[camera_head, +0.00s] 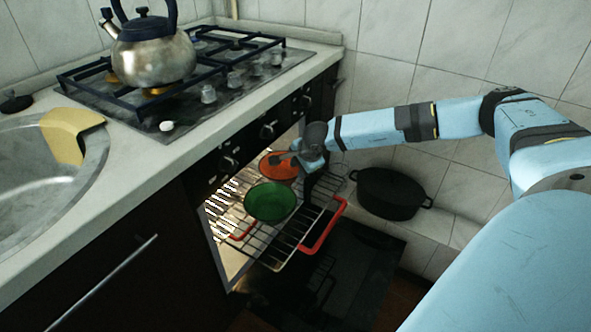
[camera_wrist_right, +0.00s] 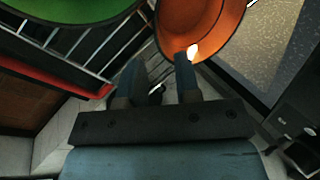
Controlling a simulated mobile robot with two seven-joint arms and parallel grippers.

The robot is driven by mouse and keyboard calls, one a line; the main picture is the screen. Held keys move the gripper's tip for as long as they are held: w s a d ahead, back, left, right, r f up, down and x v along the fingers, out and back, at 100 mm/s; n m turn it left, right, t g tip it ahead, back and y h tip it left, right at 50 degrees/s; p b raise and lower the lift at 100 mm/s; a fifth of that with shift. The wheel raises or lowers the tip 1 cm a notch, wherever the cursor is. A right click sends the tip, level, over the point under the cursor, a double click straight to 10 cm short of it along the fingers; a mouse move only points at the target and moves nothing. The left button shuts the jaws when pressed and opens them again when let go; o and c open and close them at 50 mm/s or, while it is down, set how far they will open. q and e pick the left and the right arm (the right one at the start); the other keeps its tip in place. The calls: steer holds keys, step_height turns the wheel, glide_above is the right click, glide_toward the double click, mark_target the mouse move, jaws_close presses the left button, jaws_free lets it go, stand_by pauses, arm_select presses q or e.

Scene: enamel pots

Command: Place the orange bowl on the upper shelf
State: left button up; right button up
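The orange bowl (camera_head: 282,165) sits at the oven opening, behind the green bowl in the head view. In the right wrist view the orange bowl (camera_wrist_right: 207,22) fills the top centre. My right gripper (camera_head: 290,158) is at its rim. A wire oven rack (camera_head: 292,240) with red handles juts from the oven; which shelf is the upper one is unclear. My left gripper is not in view.
A green bowl (camera_head: 270,203) stands on the rack, close to the orange bowl. The open dark oven door (camera_head: 345,275) lies below. A black pot (camera_head: 392,193) stands at right by the wall. The counter and hob, with a kettle (camera_head: 153,55), lie above the oven.

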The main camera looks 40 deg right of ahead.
steer(key=s+a+r+m+g+y, duration=0.15)
steer(key=s+a+y, duration=0.3)
steer(key=a, duration=0.75)
steer(key=s+a+m+y, duration=0.3)
steer(key=s+a+y, duration=0.15)
steer(key=a, duration=0.85)
steer(key=s+a+r+m+g+y, duration=0.15)
steer(key=s+a+y, duration=0.3)
steer(key=a, duration=0.75)
steer(key=s+a+r+m+t+y, duration=0.65)
steer(key=a+r+m+t, duration=0.35)
steer(key=m, duration=0.8)
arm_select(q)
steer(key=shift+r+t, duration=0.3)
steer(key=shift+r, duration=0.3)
arm_select(e)
steer(key=s+d+r+m+t+h, duration=0.1)
steer(key=d+m+h, duration=0.3)
steer(key=m, duration=0.8)
steer(key=s+d+r+m+t+h, duration=0.1)
steer(key=m+h, duration=0.5)
steer(key=m, duration=0.7)
steer(key=s+d+t, duration=0.1)
steer(key=d+t, duration=0.1)
steer(key=d, duration=0.1)
steer(key=shift+s+r, duration=0.3)
steer(key=shift+r, duration=0.1)
